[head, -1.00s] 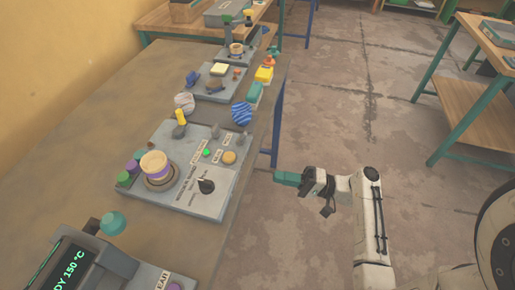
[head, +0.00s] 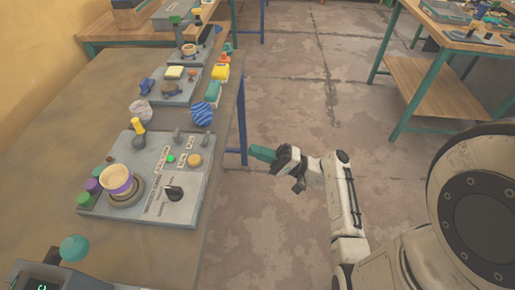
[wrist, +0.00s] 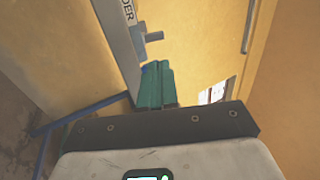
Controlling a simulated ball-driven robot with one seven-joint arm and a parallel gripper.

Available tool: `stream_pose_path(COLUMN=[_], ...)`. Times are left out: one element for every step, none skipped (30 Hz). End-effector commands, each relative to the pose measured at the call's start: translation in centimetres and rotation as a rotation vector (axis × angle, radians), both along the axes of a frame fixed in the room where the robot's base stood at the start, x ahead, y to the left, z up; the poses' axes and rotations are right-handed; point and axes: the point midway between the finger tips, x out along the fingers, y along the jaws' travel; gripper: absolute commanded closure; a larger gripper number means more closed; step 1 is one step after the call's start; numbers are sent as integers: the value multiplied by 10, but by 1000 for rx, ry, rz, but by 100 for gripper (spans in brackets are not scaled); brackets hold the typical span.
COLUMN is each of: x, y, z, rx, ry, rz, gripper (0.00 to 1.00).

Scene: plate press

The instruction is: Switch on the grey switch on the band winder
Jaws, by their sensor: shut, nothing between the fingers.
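The band winder (head: 150,215) is a grey panel on the bench, with a tan and purple spool (head: 117,180), a black knob (head: 173,193), a green light (head: 170,158) and an orange button (head: 194,159). Two small grey parts stand at its far edge, one in the middle (head: 178,135) and one at the right corner (head: 208,140); I cannot tell which is the switch. My gripper (head: 262,154), with teal fingers, is shut and empty, right of the panel beyond the bench edge. In the wrist view, the fingers (wrist: 155,88) point towards a grey peg (wrist: 150,38) on a panel lettered "DER".
A teal-knobbed device (head: 74,248) is at the near left. Open floor (head: 300,100) lies right of the bench.

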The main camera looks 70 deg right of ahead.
Motion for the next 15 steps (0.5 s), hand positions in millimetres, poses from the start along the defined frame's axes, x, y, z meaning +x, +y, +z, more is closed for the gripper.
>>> stream_pose_path(x=[9,14,21,26,31,38,43,48,54,59,63,69,72,76,80], y=[4,6,8,10,12,14,16,18,20,22,23,25,26,28,29], z=[7,10,13,16,18,22,24,26,30,32,34,37,38,40,41], rx=[-1,-2,-2,-1,-1,0,-1,-1,-1,-2,-2,-2,-1,-1,-1], ry=[0,-1,-1,0,0,0,0,0,0,-1,-1,-1,1,1,1], rz=[3,4,4,3,4,3,4,3,3,2,2,1,2,2,1], gripper=[100,100,100,100,100,100,100,100,100,100,100,100,100,100,100])
